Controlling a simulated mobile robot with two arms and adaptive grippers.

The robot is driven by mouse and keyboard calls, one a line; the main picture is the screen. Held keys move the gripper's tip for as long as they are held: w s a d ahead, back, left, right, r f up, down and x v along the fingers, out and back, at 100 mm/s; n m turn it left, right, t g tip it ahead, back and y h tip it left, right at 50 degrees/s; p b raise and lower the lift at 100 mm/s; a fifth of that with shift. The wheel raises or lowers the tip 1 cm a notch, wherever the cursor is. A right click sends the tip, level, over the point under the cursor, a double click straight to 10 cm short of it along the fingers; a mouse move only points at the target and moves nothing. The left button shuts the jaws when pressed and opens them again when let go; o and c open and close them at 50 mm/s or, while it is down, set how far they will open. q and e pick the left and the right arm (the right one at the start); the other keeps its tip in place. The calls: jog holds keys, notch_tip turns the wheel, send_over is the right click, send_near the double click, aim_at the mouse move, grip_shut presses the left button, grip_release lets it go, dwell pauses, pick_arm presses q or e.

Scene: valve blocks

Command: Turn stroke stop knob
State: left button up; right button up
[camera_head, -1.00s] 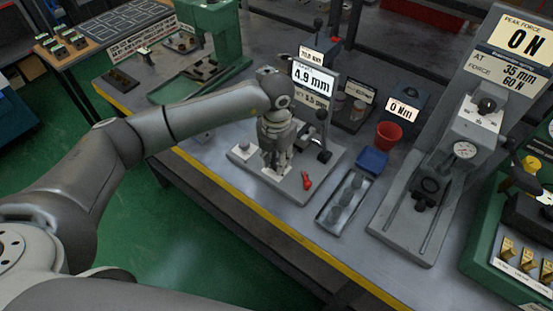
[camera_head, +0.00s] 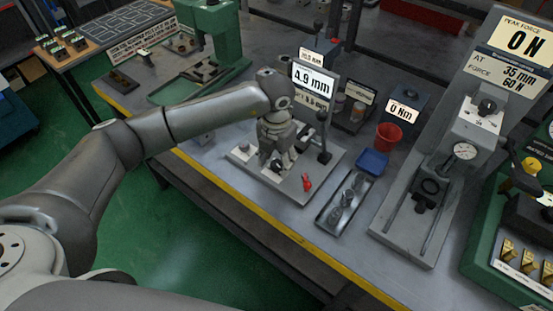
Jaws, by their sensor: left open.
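The grey fixture plate (camera_head: 262,176) lies on the bench, with a display (camera_head: 313,80) behind it reading 4.9 mm. My left gripper (camera_head: 272,158) points down over the plate and is open. A small dark round knob (camera_head: 276,166) shows just below its fingertips, partly hidden by them. I cannot tell whether the fingers touch it. A dark upright handle (camera_head: 323,150) stands at the right. No label shows which part is the stroke stop knob. My right gripper is not in view.
A grey tray of metal cylinders (camera_head: 345,203), a blue bin (camera_head: 373,161) and a red cup (camera_head: 388,136) stand right of the fixture. A tall force tester (camera_head: 437,195) stands further right. The yellow bench edge (camera_head: 300,238) runs in front.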

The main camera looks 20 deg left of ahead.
aim_at(277, 164)
pick_arm(q)
notch_tip(277, 164, up, 12)
dwell(0.6)
